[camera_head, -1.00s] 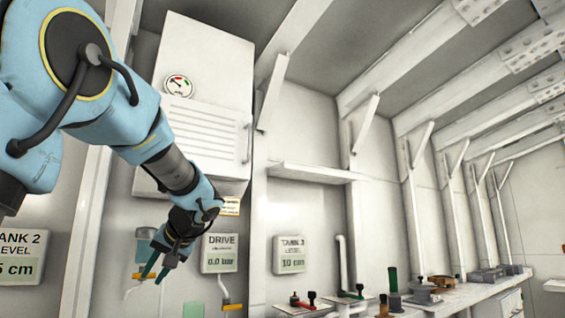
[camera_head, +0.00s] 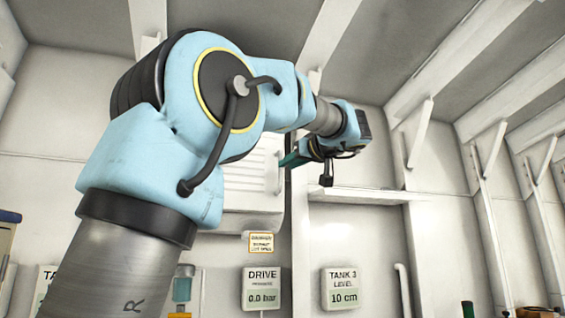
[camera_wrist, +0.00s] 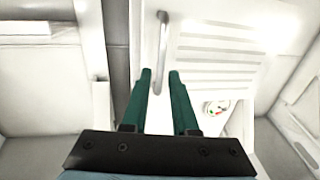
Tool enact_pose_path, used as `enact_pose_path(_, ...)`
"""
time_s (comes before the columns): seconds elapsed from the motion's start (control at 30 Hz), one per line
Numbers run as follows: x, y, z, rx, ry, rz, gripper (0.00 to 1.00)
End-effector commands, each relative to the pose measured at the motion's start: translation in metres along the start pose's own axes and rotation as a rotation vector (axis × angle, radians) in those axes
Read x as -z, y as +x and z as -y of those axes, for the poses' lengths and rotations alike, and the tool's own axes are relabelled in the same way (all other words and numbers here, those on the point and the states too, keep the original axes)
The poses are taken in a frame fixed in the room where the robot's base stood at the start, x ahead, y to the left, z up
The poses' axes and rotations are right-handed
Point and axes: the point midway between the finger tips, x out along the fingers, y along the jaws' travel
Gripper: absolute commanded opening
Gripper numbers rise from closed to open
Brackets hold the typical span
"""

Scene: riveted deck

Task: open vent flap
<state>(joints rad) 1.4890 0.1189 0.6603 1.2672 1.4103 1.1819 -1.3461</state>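The vent flap (camera_head: 250,170) is a white slatted panel on the wall cabinet, largely hidden behind my arm in the head view. Its slats (camera_wrist: 218,50) show right of centre in the wrist view. A slim upright metal bar handle (camera_wrist: 163,45) stands along one edge of it; it also shows in the head view (camera_head: 280,178). My gripper (camera_wrist: 160,74) has two green fingers, apart and empty. In the wrist view the bar's near end appears between the fingertips; whether it is between them in depth I cannot tell. My gripper (camera_head: 291,159) is right beside the handle in the head view.
A wall shelf (camera_head: 365,196) juts out right of the cabinet. Below hang the DRIVE display (camera_head: 262,288), the TANK 3 display (camera_head: 341,288) and a small yellow-edged label (camera_head: 261,243).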

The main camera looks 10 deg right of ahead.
Motion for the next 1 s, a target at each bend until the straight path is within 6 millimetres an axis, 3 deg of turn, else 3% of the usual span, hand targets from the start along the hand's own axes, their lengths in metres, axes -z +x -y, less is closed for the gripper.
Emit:
enact_pose_path(0.1,0.005,0.023,0.0,0.003,0.004,0.0,0.27)
enact_pose_path(0.3,0.003,0.047,0.0,0.001,0.003,0.001,0.27)
enact_pose_path(0.7,-0.001,0.055,0.0,-0.001,0.001,0.001,0.27)
enact_pose_path(0.93,-0.001,0.054,0.0,-0.001,0.001,0.001,0.02)
enact_pose_path(1.0,-0.001,0.054,0.0,-0.001,0.001,0.001,0.0)
